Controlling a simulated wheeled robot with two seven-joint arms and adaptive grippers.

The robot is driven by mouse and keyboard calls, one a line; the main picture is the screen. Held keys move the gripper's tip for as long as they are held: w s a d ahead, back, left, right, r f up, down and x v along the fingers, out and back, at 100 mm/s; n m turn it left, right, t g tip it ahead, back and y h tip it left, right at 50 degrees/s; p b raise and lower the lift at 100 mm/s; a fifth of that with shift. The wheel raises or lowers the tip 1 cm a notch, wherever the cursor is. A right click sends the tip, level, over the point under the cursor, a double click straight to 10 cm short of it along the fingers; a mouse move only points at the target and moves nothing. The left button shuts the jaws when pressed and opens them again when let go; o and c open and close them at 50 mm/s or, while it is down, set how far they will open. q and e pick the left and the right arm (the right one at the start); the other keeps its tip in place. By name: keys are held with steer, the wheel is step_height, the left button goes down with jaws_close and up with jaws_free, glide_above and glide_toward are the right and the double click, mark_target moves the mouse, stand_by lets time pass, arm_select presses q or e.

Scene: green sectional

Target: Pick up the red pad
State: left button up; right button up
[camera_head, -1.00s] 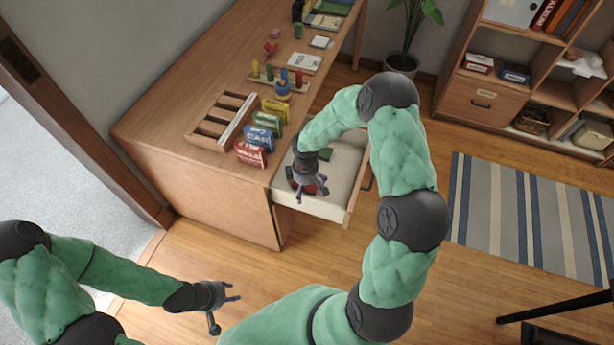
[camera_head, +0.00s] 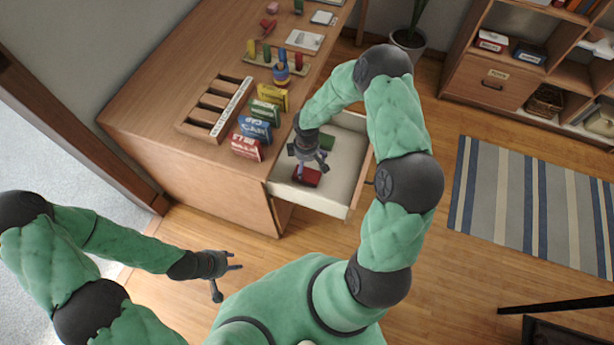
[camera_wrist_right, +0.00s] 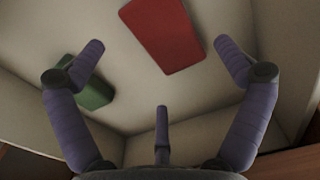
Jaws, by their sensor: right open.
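The red pad (camera_head: 308,176) lies flat in the open, light-lined drawer (camera_head: 341,183), near its front left part. It also shows in the right wrist view (camera_wrist_right: 161,34) as a red block at the top, ahead of and between the fingers. My right gripper (camera_head: 312,163) is over the drawer, just behind the pad in the head view. It is open and empty; its fingers (camera_wrist_right: 160,62) are apart and do not touch the pad. My left gripper (camera_head: 225,275) hangs low over the floor at the left, with its fingers spread apart and nothing between them.
A green block (camera_head: 326,142) lies farther back in the drawer and shows at the left in the right wrist view (camera_wrist_right: 90,88). Coloured packets (camera_head: 256,129) and a slotted wooden rack (camera_head: 219,107) stand on the desk (camera_head: 165,100) beside the drawer. Drawer walls surround the pad.

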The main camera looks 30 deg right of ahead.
mark_target(308, 171)
steer(key=f, duration=0.1)
steer(key=f+b, duration=0.1)
steer(key=f, duration=0.1)
steer(key=f+b, duration=0.1)
steer(key=shift+s+d+f, duration=0.15)
steer(key=shift+s+f, duration=0.1)
steer(key=shift+s, duration=0.05)
steer(key=shift+f+b, duration=0.35)
steer(key=shift+f, duration=0.05)
steer(key=shift+c, duration=0.3)
steer(key=c, duration=0.8)
